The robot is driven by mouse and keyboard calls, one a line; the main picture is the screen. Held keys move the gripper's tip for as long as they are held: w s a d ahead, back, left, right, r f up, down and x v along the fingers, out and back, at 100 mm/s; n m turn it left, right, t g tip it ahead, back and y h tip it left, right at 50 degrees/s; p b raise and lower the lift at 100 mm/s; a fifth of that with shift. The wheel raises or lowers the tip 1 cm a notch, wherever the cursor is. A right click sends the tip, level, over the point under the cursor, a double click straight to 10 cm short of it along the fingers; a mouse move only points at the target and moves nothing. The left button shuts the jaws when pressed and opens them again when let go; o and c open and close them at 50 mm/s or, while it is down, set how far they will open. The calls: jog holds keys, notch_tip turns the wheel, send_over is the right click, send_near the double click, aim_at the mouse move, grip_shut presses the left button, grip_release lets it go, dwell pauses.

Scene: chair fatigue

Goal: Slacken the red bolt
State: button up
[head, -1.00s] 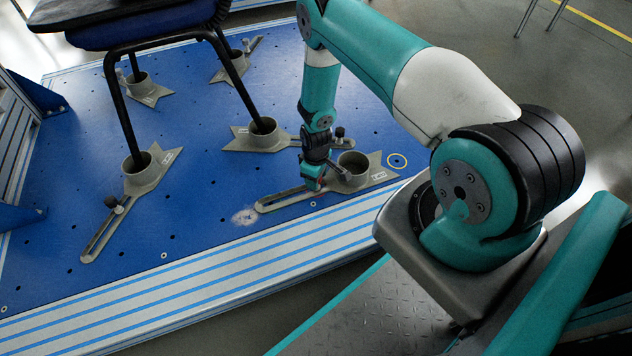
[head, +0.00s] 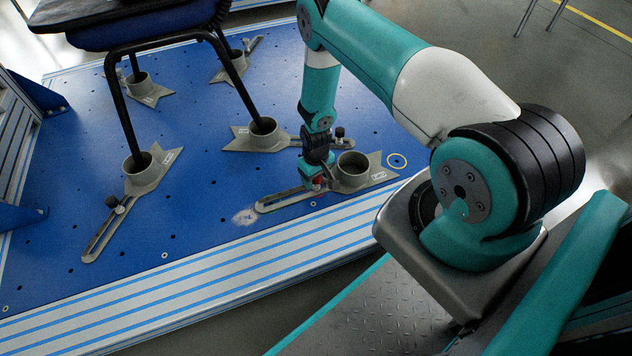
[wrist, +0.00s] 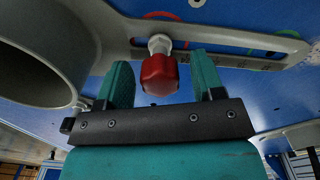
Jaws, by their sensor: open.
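The red bolt (wrist: 159,76) has a red faceted head on a pale metal shank, standing at the slot of a grey slotted bracket (wrist: 225,42). In the head view the red bolt (head: 318,183) shows small and partly hidden by my gripper. My gripper (wrist: 162,82) is open, with one teal finger on each side of the red head. Gaps show between the head and both fingers. In the head view my gripper (head: 311,184) is low over the bracket's slotted arm (head: 285,201), left of its round cup (head: 353,166).
The blue plate (head: 200,225) carries other slotted cup brackets, such as one at the left (head: 150,172) and one behind (head: 264,133). The black chair legs (head: 120,100) stand in several cups. A dark-knobbed bolt (head: 340,133) stands close behind my gripper.

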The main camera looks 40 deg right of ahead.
jog(key=m, duration=0.3)
jog(key=shift+m, duration=2.1)
jog(key=m, duration=0.4)
jog(key=shift+p, duration=0.35)
jog(key=shift+c, duration=0.4)
